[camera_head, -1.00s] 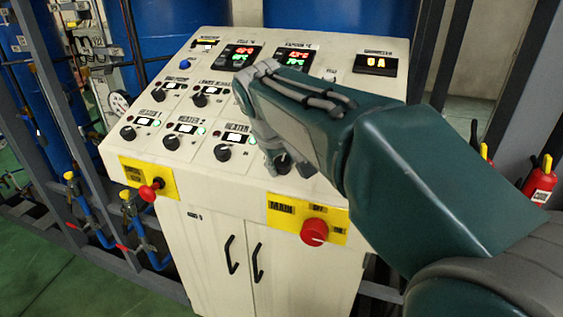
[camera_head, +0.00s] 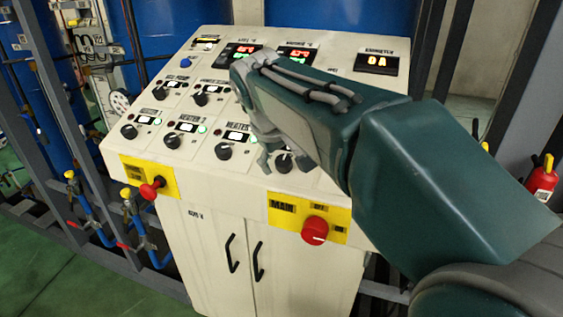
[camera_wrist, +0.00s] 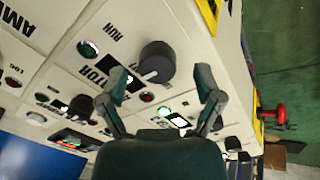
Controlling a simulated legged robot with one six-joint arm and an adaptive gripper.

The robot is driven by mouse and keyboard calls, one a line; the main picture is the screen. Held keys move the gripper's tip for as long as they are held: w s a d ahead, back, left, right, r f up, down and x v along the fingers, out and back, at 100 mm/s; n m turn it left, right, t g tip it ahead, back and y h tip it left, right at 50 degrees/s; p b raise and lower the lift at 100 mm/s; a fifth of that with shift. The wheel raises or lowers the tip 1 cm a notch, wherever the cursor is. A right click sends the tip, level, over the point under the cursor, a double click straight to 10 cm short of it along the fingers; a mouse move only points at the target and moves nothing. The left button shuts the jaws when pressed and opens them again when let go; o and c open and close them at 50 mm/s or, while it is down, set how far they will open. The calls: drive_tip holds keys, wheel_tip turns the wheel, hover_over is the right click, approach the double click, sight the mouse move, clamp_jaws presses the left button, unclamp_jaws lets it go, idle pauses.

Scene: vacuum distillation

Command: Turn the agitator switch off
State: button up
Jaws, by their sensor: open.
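The agitator switch is a black rotary knob (camera_wrist: 156,62) with a pale pointer mark. A partly covered label ending in "TOR" and the word "RUN" are beside it in the wrist view. In the head view the knob (camera_head: 284,160) is in the lower row of the sloped panel, at the right of my gripper and partly hidden. My gripper (camera_wrist: 161,80) is open, its two fingers spread on either side of the knob's near end. It appears apart from the knob, though contact is hard to judge. In the head view my gripper (camera_head: 265,155) is over the panel.
Other black knobs, such as the heater knob (camera_head: 223,151), are close on the left. A red main switch (camera_head: 314,231) and a red button (camera_head: 151,189) stick out from the front edge. Lit displays (camera_head: 376,63) are at the panel's top.

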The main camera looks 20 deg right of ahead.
drive_tip(key=v, duration=1)
drive_tip(key=shift+a, duration=0.15)
drive_tip(key=shift+s+r, duration=0.1)
drive_tip(key=w+d+f+m, duration=0.1)
drive_tip(key=f+m, duration=0.2)
drive_tip(key=w+d+f+m, duration=0.1)
drive_tip(key=f+m, duration=0.2)
drive_tip(key=f, duration=0.1)
drive_tip(key=w+d+f+m, duration=0.1)
drive_tip(key=w+f+m, duration=0.1)
drive_tip(key=f+m, duration=0.1)
drive_tip(key=shift+d+f+m, duration=0.1)
drive_tip(key=shift+f+m, duration=0.2)
drive_tip(key=shift+f, duration=0.2)
drive_tip(key=c, duration=1.2)
